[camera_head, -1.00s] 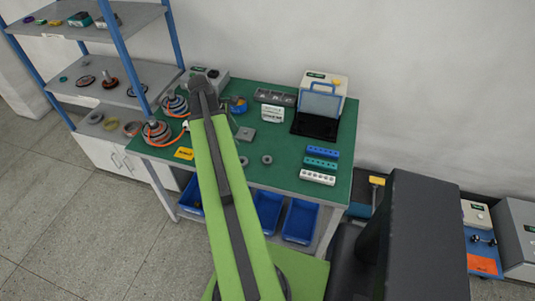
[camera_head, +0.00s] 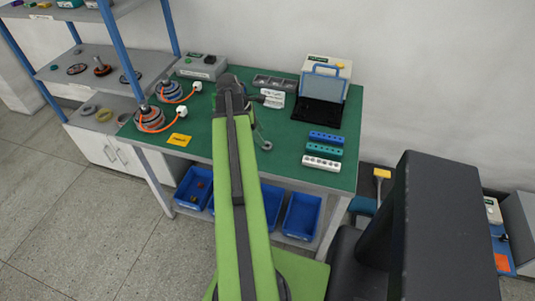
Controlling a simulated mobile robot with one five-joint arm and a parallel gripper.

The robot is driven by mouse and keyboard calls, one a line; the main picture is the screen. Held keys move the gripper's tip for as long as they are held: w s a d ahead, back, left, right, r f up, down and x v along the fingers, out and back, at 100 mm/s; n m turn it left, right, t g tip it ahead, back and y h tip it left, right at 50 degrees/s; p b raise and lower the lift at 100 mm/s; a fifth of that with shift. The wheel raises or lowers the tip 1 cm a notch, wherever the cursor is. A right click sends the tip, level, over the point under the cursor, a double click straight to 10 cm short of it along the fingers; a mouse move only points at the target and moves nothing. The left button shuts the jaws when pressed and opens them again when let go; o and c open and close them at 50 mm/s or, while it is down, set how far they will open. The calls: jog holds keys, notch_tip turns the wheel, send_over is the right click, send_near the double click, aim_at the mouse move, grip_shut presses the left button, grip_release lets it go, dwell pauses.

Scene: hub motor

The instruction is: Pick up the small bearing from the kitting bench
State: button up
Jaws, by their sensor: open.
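A small grey ring (camera_head: 267,146), which looks like a bearing, lies flat on the green top of the kitting bench (camera_head: 285,172), right of my arm. It is too small to tell its exact type. My gripper (camera_head: 258,124) hangs from the end of my green arm above the bench, just behind and left of the ring. Its fingers are thin and partly hidden by the arm, and they look empty. My arm hides part of the bench top left of the ring.
Blue, teal and white hole blocks (camera_head: 322,163) stand to the right. An open case (camera_head: 320,98) and a white labelled box (camera_head: 273,98) stand behind. Two wound motor parts (camera_head: 150,118) with orange leads and a yellow card (camera_head: 179,140) are left. Blue bins (camera_head: 301,214) sit below.

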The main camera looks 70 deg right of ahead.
jog(key=shift+f, duration=0.15)
jog(key=b+x, duration=0.4)
jog(key=x, duration=0.1)
jog(key=shift+s+a+f+b, duration=0.15)
jog(key=shift+b, duration=0.2)
grip_shut()
